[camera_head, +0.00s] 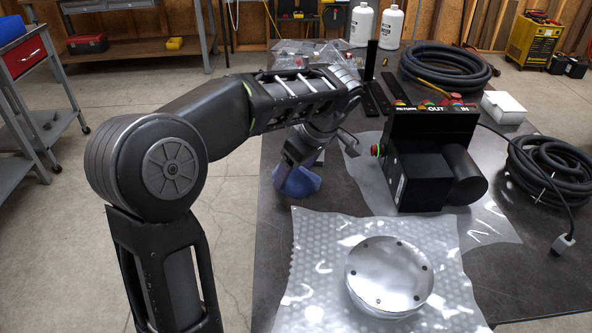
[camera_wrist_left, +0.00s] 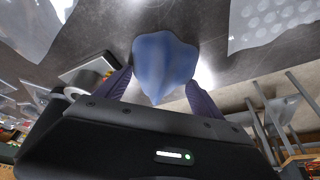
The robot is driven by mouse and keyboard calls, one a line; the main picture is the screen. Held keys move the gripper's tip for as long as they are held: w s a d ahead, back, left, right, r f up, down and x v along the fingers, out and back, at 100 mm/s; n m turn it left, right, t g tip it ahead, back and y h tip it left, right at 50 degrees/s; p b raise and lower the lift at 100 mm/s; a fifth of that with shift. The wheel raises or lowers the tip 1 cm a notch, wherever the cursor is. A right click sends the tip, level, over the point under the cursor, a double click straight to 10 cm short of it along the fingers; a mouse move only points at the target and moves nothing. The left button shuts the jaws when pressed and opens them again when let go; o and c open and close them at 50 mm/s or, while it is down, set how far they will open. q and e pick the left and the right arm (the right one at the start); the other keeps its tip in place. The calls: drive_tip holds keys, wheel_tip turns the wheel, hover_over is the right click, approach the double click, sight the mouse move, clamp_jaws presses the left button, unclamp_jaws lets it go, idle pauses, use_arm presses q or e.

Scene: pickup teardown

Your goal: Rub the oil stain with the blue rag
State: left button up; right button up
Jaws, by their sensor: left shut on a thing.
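The blue rag (camera_head: 298,182) is at the left edge of the dark table, pinched in my left gripper (camera_head: 286,164). In the left wrist view the rag (camera_wrist_left: 165,64) is bunched up between the two purple fingers of my left gripper (camera_wrist_left: 160,88). The rag is close to the dark table surface (camera_wrist_left: 110,40); I cannot tell whether it touches it. I cannot make out the oil stain; the rag and arm may hide it. My right gripper is not in view.
A round metal disc (camera_head: 390,275) lies on bubble wrap (camera_head: 318,250) at the table's front. A black machine (camera_head: 425,165) stands right of my left gripper. Coiled black hoses (camera_head: 555,185) lie at the right. White bottles (camera_head: 361,25) stand at the back.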

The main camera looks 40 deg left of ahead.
use_arm(q)
drive_tip(key=shift+r, duration=0.1)
drive_tip(key=shift+r+p, duration=2.05)
drive_tip(key=shift+r, duration=0.9)
drive_tip(key=shift+r+p, duration=1)
drive_tip(key=shift+r, duration=0.55)
